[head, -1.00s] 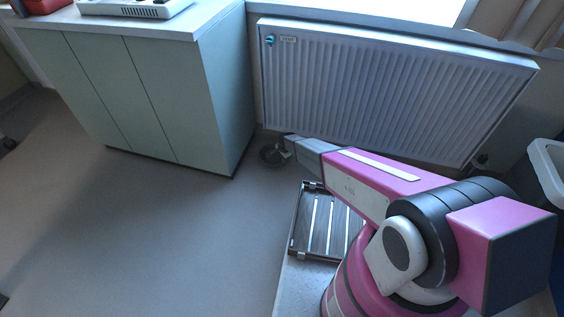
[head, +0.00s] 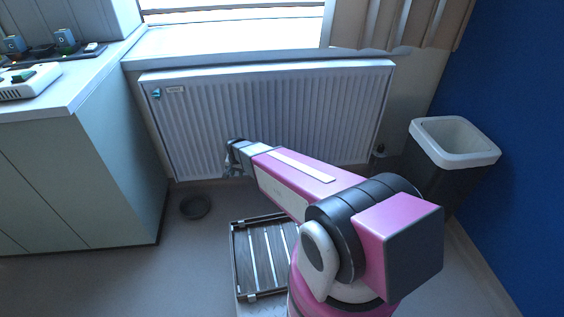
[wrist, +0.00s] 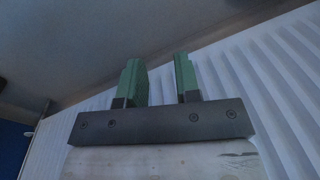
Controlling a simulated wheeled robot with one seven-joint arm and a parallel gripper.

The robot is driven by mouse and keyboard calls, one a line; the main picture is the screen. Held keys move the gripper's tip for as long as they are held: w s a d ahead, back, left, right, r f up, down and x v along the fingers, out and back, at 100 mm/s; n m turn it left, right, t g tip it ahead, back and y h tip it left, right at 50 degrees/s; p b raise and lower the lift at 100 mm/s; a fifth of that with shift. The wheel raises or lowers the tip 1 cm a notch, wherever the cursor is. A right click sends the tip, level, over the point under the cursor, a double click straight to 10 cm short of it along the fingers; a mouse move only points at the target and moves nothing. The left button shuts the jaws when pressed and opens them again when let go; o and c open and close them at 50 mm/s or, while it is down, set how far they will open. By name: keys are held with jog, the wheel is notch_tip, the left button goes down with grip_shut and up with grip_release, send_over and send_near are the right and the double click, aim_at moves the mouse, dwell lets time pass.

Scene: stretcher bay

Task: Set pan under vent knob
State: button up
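The pan (head: 195,207), a small round black dish, lies flat on the floor by the radiator's lower left corner. The teal vent knob (head: 156,94) is at the radiator's upper left, beside a small label (head: 175,90). The pan appears roughly below the knob. My gripper (head: 230,165) is right of the pan and above the floor, in front of the radiator, apart from the pan. In the wrist view its two green fingers (wrist: 160,80) stand apart with nothing between them.
The white radiator (head: 290,115) fills the wall under the window. A green cabinet (head: 100,185) stands left of the pan.

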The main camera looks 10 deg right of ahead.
jog(key=s+d+r+n+g, duration=0.1)
jog(key=s+d+r+n, duration=0.3)
jog(key=s+d+r, duration=1.3)
notch_tip(320, 180, up, 3)
jog(key=shift+s+d+f+h, duration=0.1)
jog(key=shift+s+d+h, duration=0.25)
jog(key=shift+d, duration=0.75)
